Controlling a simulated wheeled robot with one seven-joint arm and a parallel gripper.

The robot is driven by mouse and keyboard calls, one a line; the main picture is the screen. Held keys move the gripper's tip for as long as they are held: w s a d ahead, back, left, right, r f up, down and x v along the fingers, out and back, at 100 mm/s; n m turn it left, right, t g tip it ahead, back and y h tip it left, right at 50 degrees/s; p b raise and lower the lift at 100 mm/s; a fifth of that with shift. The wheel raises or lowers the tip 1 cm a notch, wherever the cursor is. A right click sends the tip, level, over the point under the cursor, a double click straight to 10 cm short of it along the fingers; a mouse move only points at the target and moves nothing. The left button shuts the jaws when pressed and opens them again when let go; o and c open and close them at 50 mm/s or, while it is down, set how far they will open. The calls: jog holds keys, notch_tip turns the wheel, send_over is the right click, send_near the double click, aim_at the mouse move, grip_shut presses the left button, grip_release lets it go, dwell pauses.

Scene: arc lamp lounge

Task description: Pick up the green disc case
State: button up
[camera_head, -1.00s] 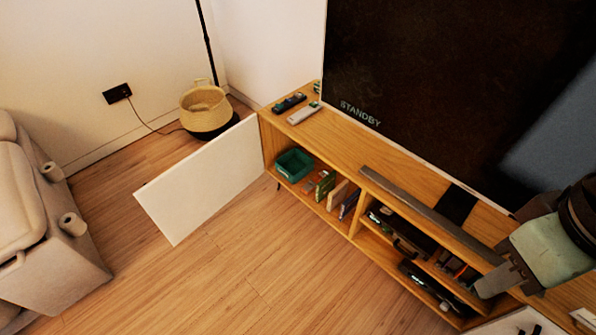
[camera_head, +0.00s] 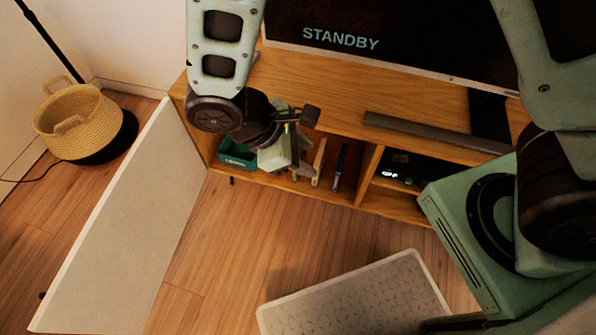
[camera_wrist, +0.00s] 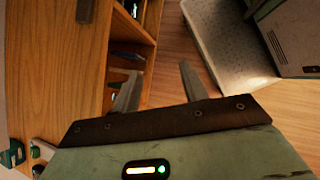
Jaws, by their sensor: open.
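The open compartment of the wooden TV cabinet (camera_head: 362,190) holds several thin cases standing on edge. A narrow greenish case (camera_head: 296,165) shows just right of my gripper, mostly hidden by it; I cannot tell surely that it is the green disc case. A pale case (camera_head: 319,162) and a dark blue one (camera_head: 339,168) stand to its right. My gripper (camera_head: 308,116) is in front of the compartment, at its upper edge. In the wrist view my gripper (camera_wrist: 160,88) is open with nothing between its fingers, which point toward the cabinet front and floor.
A green bin (camera_head: 236,154) sits at the compartment's left end. The white cabinet door (camera_head: 120,230) stands open at left. A grey bar (camera_head: 435,133) lies on the cabinet top below the TV (camera_head: 400,45). A woven basket (camera_head: 80,125) is far left.

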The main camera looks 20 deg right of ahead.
jog(key=w+f+n+t+h+b, duration=0.25)
jog(key=f+b, duration=0.45)
jog(key=f, duration=0.7)
jog(key=w+f+n+t+h+b, duration=0.2)
jog(key=w+f+n+t+b, duration=0.35)
jog(key=f, duration=0.85)
jog(key=n+t+b, duration=0.6)
jog(key=t+b, duration=0.1)
jog(key=b, duration=0.5)
send_near(294, 175)
jog(key=shift+y, duration=0.45)
jog(key=b+x, duration=0.5)
jog(key=x, duration=0.4)
jog(key=shift+s+d+r, duration=0.15)
jog(key=shift+d, duration=0.1)
jog(key=shift+w+d+r+b, duration=0.1)
jog(key=shift+w+d+b, duration=0.2)
jog(key=shift+w+b, duration=0.15)
jog(key=b+x, duration=0.4)
jog(key=shift+w+f, duration=0.1)
jog(key=shift+f, duration=0.1)
jog(key=shift+w+d+r, duration=0.2)
jog(key=shift+w+d, duration=0.15)
jog(key=shift+w, duration=0.05)
grip_shut()
